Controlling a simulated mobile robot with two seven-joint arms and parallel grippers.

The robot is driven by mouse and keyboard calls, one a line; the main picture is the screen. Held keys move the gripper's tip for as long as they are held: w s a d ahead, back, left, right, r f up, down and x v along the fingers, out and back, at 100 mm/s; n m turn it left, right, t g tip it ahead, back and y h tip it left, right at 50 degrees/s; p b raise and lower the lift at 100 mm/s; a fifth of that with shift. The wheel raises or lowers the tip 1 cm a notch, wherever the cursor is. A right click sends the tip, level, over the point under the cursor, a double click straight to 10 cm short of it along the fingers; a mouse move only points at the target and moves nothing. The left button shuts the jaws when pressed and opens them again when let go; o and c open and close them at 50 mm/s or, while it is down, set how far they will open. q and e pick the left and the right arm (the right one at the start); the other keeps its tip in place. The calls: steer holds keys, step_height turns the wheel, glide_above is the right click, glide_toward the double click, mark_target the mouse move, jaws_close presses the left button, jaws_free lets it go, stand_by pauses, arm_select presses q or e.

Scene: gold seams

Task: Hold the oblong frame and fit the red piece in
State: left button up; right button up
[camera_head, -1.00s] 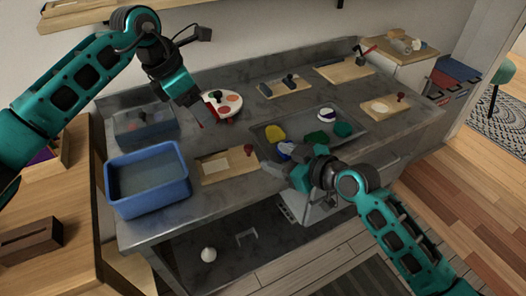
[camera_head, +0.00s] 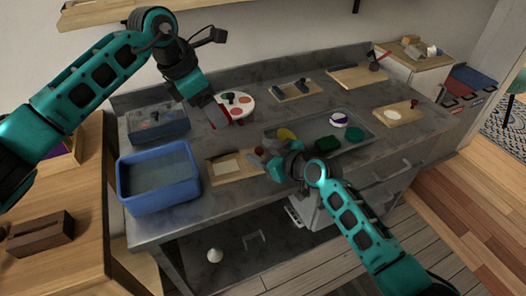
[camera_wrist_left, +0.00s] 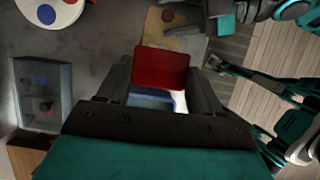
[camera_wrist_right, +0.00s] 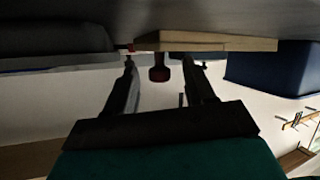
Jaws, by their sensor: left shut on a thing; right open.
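The oblong frame is a light wooden board (camera_head: 215,178) with a pale oblong recess, lying on the grey worktop near its front edge. Its red knob (camera_wrist_right: 160,70) stands between the spread fingers of my right gripper (camera_wrist_right: 165,68), which is open at the frame's right end. That gripper partly hides this end in the head view. My left gripper (camera_head: 217,117) is shut on the red piece (camera_wrist_left: 162,68) and holds it above the worktop, behind the frame. The piece shows as a flat red face between the fingers.
A blue tub (camera_head: 160,205) stands left of the frame, with a grey bin (camera_head: 160,136) behind it. A white disc with coloured spots (camera_head: 238,98) lies close to my left gripper. A shallow tray (camera_head: 368,128) with coloured pieces is to the right. More wooden boards lie farther off.

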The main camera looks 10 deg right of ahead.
steer(key=shift+c, duration=0.5)
jaws_close()
steer(key=shift+c, duration=0.9)
jaws_free()
steer(key=c, duration=0.6)
